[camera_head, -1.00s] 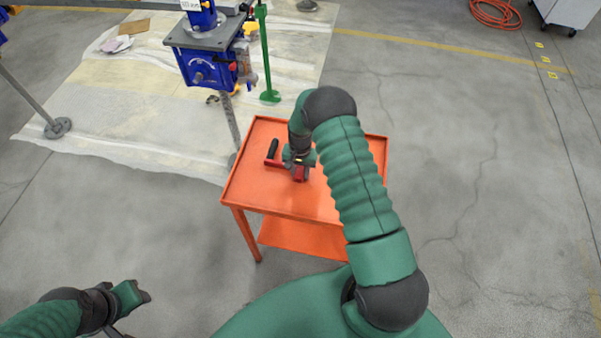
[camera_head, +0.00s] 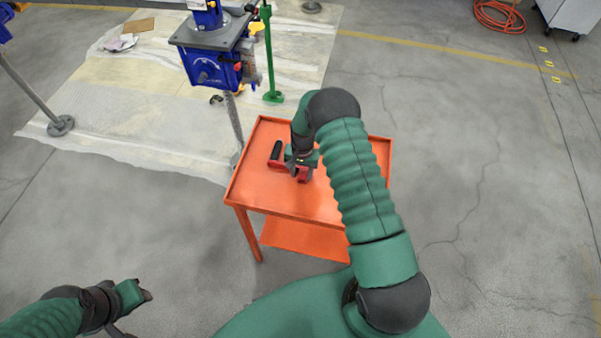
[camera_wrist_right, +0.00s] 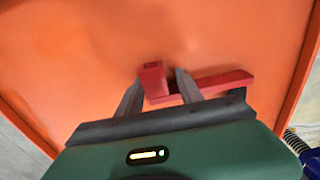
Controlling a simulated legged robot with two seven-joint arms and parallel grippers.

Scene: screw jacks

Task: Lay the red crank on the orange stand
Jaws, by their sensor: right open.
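The red crank (camera_head: 281,165) with its black handle (camera_head: 276,149) is on the top of the orange stand (camera_head: 255,192), left of the stand's middle. My right gripper (camera_head: 302,171) is low over the stand at the crank's red end. In the right wrist view its two fingers (camera_wrist_right: 160,82) are open, one on each side of the crank's red end block (camera_wrist_right: 153,79). The red bar (camera_wrist_right: 218,83) runs off to the right beneath one finger. Whether a finger touches the block is unclear. My left gripper (camera_head: 138,297) is at the lower left, far from the stand; its jaws are unclear.
A blue screw jack (camera_head: 207,65) and a green post (camera_head: 270,60) stand behind the stand on a pale sheet (camera_head: 130,110). An orange hose (camera_head: 497,14) lies far back right. The stand's top has a raised rim. Floor to the right is clear.

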